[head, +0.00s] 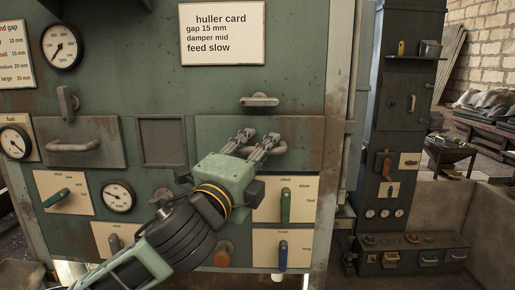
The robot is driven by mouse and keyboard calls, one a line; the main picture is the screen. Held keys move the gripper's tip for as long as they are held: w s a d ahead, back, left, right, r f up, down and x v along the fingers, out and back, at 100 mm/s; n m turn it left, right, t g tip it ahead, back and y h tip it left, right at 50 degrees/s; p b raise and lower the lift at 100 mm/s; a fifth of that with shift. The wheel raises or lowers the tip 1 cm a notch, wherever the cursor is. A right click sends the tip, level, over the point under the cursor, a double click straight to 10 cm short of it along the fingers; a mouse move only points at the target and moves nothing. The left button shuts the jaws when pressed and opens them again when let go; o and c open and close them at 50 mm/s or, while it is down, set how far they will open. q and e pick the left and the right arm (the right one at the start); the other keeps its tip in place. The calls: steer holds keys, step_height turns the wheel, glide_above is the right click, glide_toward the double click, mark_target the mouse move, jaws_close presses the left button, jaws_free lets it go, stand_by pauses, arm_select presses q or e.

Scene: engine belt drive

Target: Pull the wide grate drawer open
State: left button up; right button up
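The wide drawer front (215,128) is a flat grey-green panel with rust at its right side, set in the green machine face, and it looks closed. Its bar handle (286,147) shows only partly, just right of my fingers; the rest is hidden behind my gripper. My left gripper (261,137) reaches up from the lower left in front of this panel. Its two fingers are apart, with a gap between the tips, at the handle. I cannot tell whether they touch the bar. My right gripper is out of view.
Another handled panel (50,145) is at left, with a small recessed panel (163,142) between. A handle (259,100) sits above the wide drawer. Lever plates (298,212) and a dial (119,197) lie below. A dark cabinet (400,130) stands at right.

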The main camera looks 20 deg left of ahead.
arm_select(q)
jaws_close()
stand_by(0.6)
